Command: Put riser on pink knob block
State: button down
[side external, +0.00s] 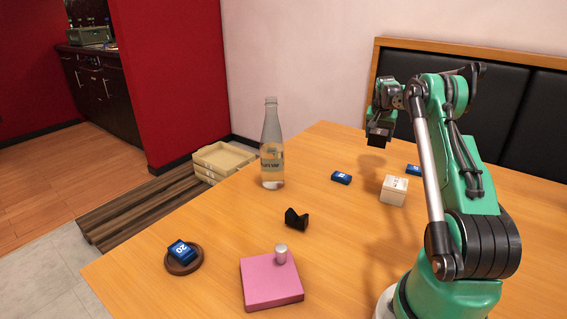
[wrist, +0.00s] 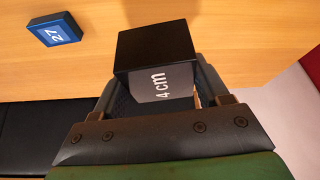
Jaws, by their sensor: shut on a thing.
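A black block marked "4 cm" (wrist: 155,50), which looks like the riser, is between the fingers of my gripper (wrist: 163,92) in the wrist view. My gripper is shut on it. In the side view my gripper (side external: 381,122) is high above the back of the table, with the dark block (side external: 378,138) under it, clear of the tabletop. Nothing rests on the pink block. My gripper is far behind and to the right of it.
A black notched piece (side external: 296,219) lies behind the pink block. A bottle (side external: 271,150) stands at the back edge. A white box (side external: 394,191) and blue blocks (side external: 341,177) (wrist: 55,29) sit farther right. A blue block marked 20 (side external: 182,251) sits on a round coaster (side external: 199,264).

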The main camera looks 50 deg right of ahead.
jog(key=r, duration=0.3)
jog(key=w+a+r, duration=0.1)
jog(key=shift+w+r, duration=0.1)
jog(key=shift+r, duration=0.15)
jog(key=w+a+r+n+t+y, duration=0.1)
jog(key=w+a+r+n, duration=0.4)
jog(key=a, duration=0.6)
jog(key=w+a+r+n+t, duration=0.1)
jog(key=w+a+r+n, duration=0.1)
jog(key=w+a+r, duration=0.65)
jog(key=r+n+t+y, duration=0.15)
jog(key=n+y, duration=0.25)
jog(key=n, duration=0.5)
send_over(281, 250)
notch_tip(281, 250, down, 20)
jog(key=shift+r, duration=0.15)
jog(key=shift+w, duration=0.1)
grip_release()
